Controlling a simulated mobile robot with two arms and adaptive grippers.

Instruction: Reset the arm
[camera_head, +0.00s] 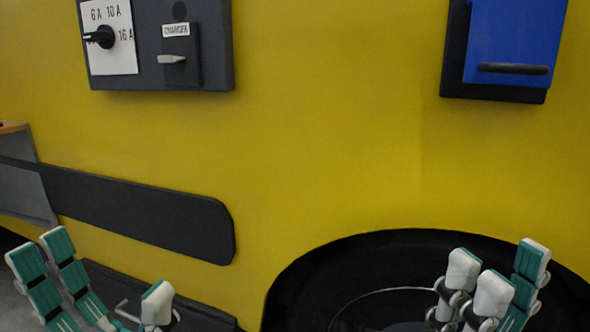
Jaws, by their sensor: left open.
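My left gripper (105,285) is at the bottom left, with teal and pale fingers. It is open and empty, with a wide gap between its two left fingers and its right finger. It is in front of the yellow wall, below a dark horizontal bar. My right gripper (505,280) is at the bottom right, in front of a black rounded recess. Its fingers point up and stand close together. I see nothing between them, but I cannot tell whether it is open or shut. The lower parts of both grippers are cut off by the frame.
A dark panel (213,45) with a rotary dial (102,37) and a charger switch (172,58) hangs at upper left. A blue box (515,35) with a dark handle hangs at upper right. The dark bar (150,215) juts along the left. The middle of the yellow wall (335,130) is bare.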

